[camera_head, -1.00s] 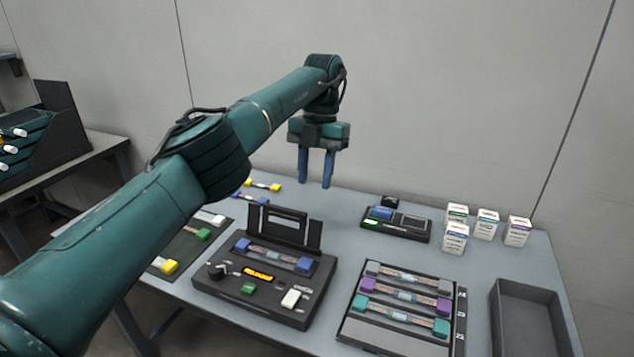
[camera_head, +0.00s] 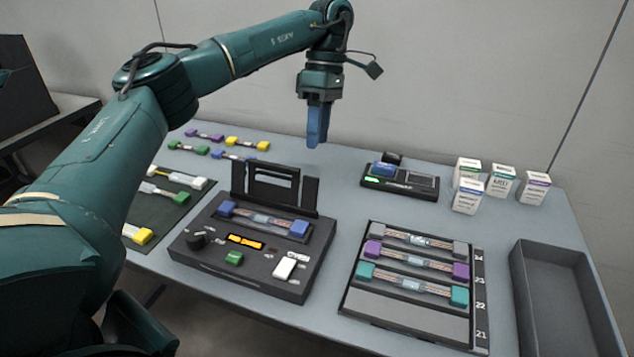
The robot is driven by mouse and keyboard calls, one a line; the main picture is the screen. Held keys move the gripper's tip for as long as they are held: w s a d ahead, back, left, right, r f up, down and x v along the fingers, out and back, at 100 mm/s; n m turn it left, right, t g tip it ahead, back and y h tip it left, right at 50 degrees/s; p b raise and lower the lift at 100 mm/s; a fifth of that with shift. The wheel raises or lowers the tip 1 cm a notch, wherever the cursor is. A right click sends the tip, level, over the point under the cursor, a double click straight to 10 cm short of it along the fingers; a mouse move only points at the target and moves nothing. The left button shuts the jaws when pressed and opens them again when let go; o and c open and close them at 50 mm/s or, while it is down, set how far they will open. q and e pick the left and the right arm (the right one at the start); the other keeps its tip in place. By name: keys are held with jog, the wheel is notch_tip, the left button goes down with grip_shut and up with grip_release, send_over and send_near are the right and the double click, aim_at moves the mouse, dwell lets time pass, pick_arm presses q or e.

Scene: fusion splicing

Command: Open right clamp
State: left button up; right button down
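The fusion splicer (camera_head: 255,245) is a dark box on the table, with a raised black frame (camera_head: 275,188) at its back. A fibre piece with blue ends lies across its top, one blue end at left (camera_head: 227,208) and the other blue end at right (camera_head: 299,229). I cannot make out the right clamp apart from these parts. My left gripper (camera_head: 317,138) hangs pointing down above and behind the splicer, touching nothing. Its blue fingers overlap side-on, so their gap is hidden. My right gripper is not in view.
A tray (camera_head: 405,319) with grey, purple and teal-ended pieces lies right of the splicer. An empty dark bin (camera_head: 562,300) is at far right. A small device (camera_head: 400,186) and white boxes (camera_head: 500,180) stand behind. A dark mat (camera_head: 165,222) with connectors lies left.

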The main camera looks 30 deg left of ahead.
aim_at(312, 186)
pick_arm(q)
jog(key=b+x, duration=0.1)
jog(key=x, duration=0.8)
jog(key=shift+c, duration=0.5)
grip_shut()
